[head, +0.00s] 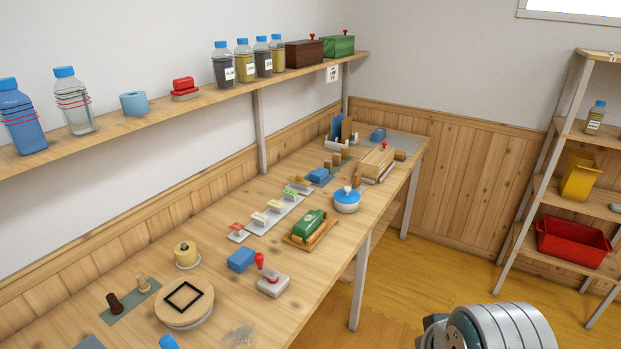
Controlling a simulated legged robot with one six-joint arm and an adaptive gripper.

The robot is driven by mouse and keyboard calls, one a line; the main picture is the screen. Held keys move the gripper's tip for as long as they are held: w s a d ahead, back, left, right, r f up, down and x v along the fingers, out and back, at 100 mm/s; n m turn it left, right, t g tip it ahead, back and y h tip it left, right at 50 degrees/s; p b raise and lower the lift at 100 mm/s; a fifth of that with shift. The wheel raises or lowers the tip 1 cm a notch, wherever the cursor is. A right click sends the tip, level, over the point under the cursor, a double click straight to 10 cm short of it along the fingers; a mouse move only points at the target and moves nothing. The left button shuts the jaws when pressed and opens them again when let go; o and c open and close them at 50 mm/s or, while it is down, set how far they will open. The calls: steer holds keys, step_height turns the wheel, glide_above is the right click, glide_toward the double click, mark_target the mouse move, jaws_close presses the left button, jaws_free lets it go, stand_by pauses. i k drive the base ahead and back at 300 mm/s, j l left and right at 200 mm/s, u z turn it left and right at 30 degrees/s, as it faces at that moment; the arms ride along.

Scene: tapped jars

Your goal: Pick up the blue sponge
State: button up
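A blue block that looks like the blue sponge (241,260) lies on the long wooden table (215,222), left of a red-handled stamp-like object (273,281). Other small blue objects lie farther along the table: one near the middle (318,177) and one at the far end (378,134). They are too small to identify surely. Part of my arm shows at the bottom right, over the floor and apart from the table. My gripper's fingers are not visible.
A green object on a wooden tray (309,228) and a blue-lidded pot (346,200) stand beyond the block. A round wooden lid with a black square (184,302) lies nearer. A wall shelf (142,118) holds bottles above. Open floor lies right of the table.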

mark_target(320, 175)
steer(key=i+l+u, duration=0.1)
steer(key=u, duration=0.3)
steer(key=i+l+u, duration=0.15)
steer(key=u, duration=0.25)
steer(key=i+l+u, duration=0.15)
steer(key=u, duration=0.25)
steer(key=i+l+u, duration=0.15)
steer(key=l, duration=0.35)
steer(key=i+l+u, duration=0.2)
steer(key=l, duration=0.3)
steer(key=l+u, duration=0.15)
steer(key=l, duration=0.4)
steer(key=i+l+u, duration=0.2)
steer(key=l, duration=0.35)
steer(key=i+l, duration=0.1)
steer(key=l, duration=0.95)
steer(key=i+l, duration=0.1)
steer(key=l, duration=0.95)
